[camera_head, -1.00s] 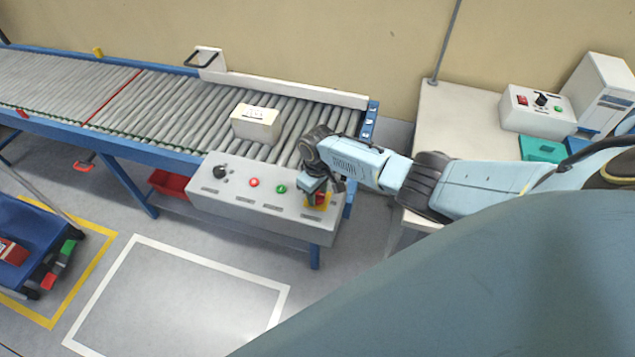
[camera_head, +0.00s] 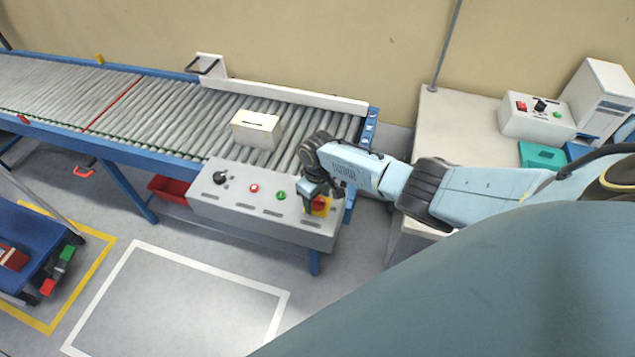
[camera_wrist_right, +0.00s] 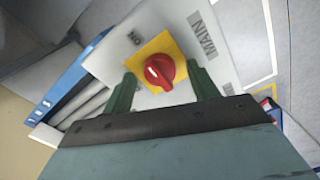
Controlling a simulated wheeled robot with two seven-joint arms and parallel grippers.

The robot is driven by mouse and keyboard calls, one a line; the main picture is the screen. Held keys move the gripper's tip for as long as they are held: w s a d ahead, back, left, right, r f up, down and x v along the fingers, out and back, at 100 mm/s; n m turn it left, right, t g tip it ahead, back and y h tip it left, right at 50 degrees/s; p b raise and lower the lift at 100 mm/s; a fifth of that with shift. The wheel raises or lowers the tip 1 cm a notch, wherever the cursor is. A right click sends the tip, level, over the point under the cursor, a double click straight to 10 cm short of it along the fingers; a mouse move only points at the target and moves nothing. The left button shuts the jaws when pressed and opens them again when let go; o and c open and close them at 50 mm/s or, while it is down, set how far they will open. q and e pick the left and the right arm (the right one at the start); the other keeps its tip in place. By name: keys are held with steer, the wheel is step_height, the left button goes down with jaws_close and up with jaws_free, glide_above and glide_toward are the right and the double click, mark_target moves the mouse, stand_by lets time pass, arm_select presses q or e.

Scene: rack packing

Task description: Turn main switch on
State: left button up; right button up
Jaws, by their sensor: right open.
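The main switch is a red rotary knob (camera_wrist_right: 166,68) on a yellow square plate (camera_wrist_right: 140,60), with the words MAIN and ON printed beside it in the right wrist view. In the head view the red knob (camera_head: 318,205) sits at the right end of the grey control panel (camera_head: 235,208), partly covered by my gripper. My right gripper (camera_head: 316,191) is over it. In the right wrist view its two green fingers (camera_wrist_right: 164,77) are open, one on each side of the knob, with visible gaps. I cannot tell the knob's exact setting. My left gripper is not in view.
The panel also has a black knob (camera_head: 220,177), a red button (camera_head: 254,188) and a green button (camera_head: 281,195). Behind it a roller conveyor (camera_head: 170,108) carries a cream box (camera_head: 256,130). A side table at right holds another control box (camera_head: 535,118).

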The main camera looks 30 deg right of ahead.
mark_target(317, 200)
step_height(317, 200, up, 13)
steer(key=p, duration=0.1)
steer(key=shift+r+p, duration=0.15)
steer(key=shift+p, duration=0.2)
stand_by(0.4)
